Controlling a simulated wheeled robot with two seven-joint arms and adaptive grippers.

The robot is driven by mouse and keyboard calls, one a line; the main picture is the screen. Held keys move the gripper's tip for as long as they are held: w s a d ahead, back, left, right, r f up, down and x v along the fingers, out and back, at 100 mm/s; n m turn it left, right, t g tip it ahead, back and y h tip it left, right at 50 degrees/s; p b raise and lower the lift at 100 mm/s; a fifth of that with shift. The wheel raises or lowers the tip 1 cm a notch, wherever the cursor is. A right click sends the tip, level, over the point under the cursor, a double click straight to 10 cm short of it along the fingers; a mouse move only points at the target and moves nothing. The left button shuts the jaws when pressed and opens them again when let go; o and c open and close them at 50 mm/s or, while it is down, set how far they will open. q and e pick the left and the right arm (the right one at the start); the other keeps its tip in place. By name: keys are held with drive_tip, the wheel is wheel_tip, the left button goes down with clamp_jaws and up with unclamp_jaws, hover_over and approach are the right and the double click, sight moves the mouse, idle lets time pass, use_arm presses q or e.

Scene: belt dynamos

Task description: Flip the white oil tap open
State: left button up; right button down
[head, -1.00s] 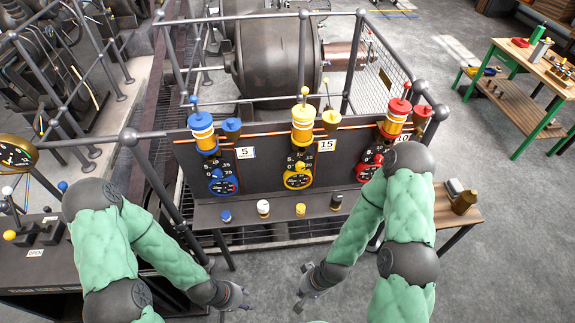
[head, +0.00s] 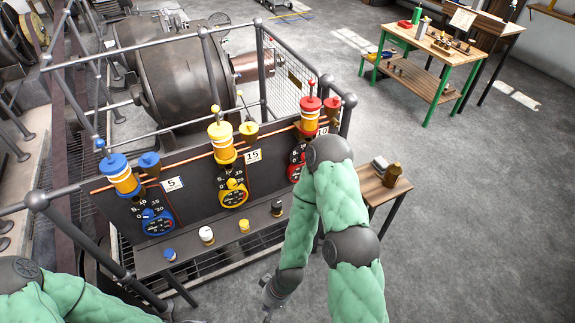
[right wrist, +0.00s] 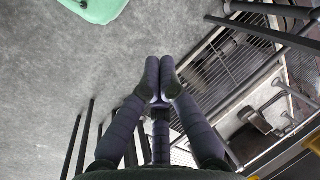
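No thing that is surely the white oil tap can be made out in the head view. The dark panel (head: 196,178) carries a blue oiler (head: 120,175), a yellow oiler (head: 222,141) and a red oiler (head: 309,115), with small levers on top. A small white-topped piece (head: 206,234) stands on the shelf below. My right gripper (head: 268,312) is low, in front of the shelf and apart from it. In the right wrist view its fingers (right wrist: 160,62) hold nothing visible; their opening is unclear. My left arm leaves the picture at the bottom left, its gripper out of sight.
The shelf (head: 158,261) also holds small blue, yellow and dark-topped pieces. A side table (head: 396,190) with a brown bottle (head: 391,175) stands right of the panel. Railings (head: 128,132) enclose the big machine (head: 178,78). A green-framed workbench (head: 425,44) is back right; the floor at right is clear.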

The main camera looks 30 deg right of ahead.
drive_tip(key=w+d+r+n+t+h+b, duration=0.1)
drive_tip(key=w+d+r+n+t+h, duration=0.2)
drive_tip(key=w+d+r, duration=0.45)
drive_tip(key=w+d+r+n+t+h, duration=0.25)
drive_tip(key=w+d+r+t, duration=0.25)
drive_tip(key=w+d, duration=0.5)
drive_tip(key=d+r+n+t+h+b, duration=0.1)
drive_tip(key=d+r+n+t+h, duration=0.3)
drive_tip(key=d+r, duration=1.3)
drive_tip(key=w+r+h, duration=0.1)
drive_tip(key=h, duration=0.2)
drive_tip(key=shift+d+r+h, duration=0.15)
drive_tip(key=shift+r+h, duration=0.2)
drive_tip(key=shift+r, duration=0.05)
drive_tip(key=shift+n, duration=0.25)
drive_tip(key=b+x, duration=0.3)
drive_tip(key=x, duration=1.1)
drive_tip(key=shift+r, duration=0.15)
drive_tip(key=shift+w, duration=0.1)
drive_tip(key=shift+w+b, duration=0.1)
drive_tip(key=shift+b, duration=0.2)
